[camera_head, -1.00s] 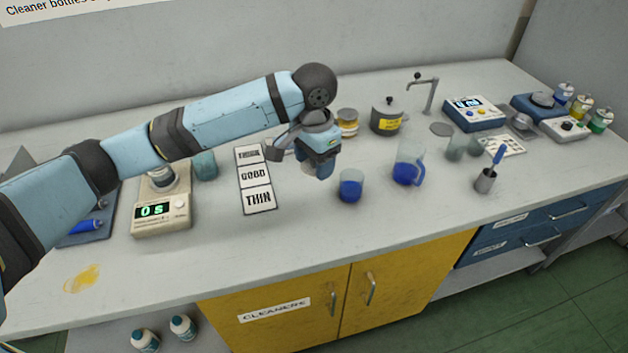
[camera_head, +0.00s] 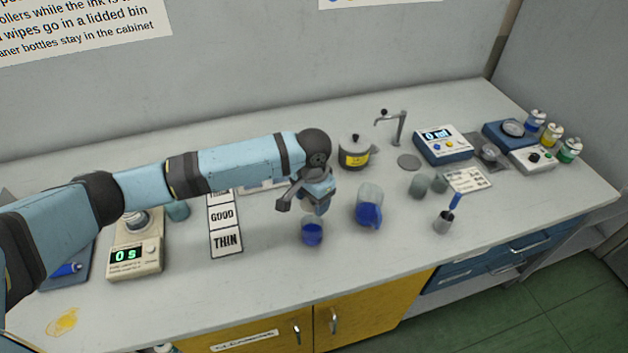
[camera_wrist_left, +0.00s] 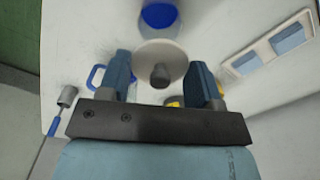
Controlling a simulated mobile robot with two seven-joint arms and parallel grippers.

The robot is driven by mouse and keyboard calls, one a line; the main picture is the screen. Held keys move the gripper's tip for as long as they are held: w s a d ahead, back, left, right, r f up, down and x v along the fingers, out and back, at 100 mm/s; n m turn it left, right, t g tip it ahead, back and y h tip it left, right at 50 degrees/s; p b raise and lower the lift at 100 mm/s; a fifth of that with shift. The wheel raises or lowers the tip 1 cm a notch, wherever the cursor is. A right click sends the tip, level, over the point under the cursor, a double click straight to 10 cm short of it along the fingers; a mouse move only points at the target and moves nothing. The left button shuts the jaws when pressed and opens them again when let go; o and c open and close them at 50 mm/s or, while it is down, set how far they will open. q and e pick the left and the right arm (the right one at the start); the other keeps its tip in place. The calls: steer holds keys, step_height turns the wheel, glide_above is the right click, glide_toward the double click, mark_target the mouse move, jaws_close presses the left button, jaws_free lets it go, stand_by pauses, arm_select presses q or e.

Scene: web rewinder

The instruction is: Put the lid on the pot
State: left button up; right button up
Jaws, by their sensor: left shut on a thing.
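My left gripper (camera_head: 318,207) hangs over the bench, behind the blue-filled beaker (camera_head: 312,233) and left of the pitcher (camera_head: 368,208). In the left wrist view, the gripper (camera_wrist_left: 160,82) is shut on a pale round lid (camera_wrist_left: 146,56) with a grey knob, which sits between its fingers. The lid is not clear in the head view. A grey metal pot (camera_head: 354,152) with a yellow label and a dark knob on top stands behind and right of the gripper. My right gripper is not in view.
The front bench is mostly clear.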

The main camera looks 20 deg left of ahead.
arm_select(q)
steer(key=shift+f, duration=0.2)
steer(key=shift+s+a+f+b, duration=0.1)
steer(key=shift+f+b, duration=0.45)
steer(key=shift+b, duration=0.35)
step_height(320, 180, down, 3)
steer(key=b, duration=0.4)
steer(key=shift+f, duration=0.95)
steer(key=shift+p, duration=1.4)
steer(key=shift+f+p, duration=0.2)
steer(key=shift+p, duration=1.05)
stand_by(0.7)
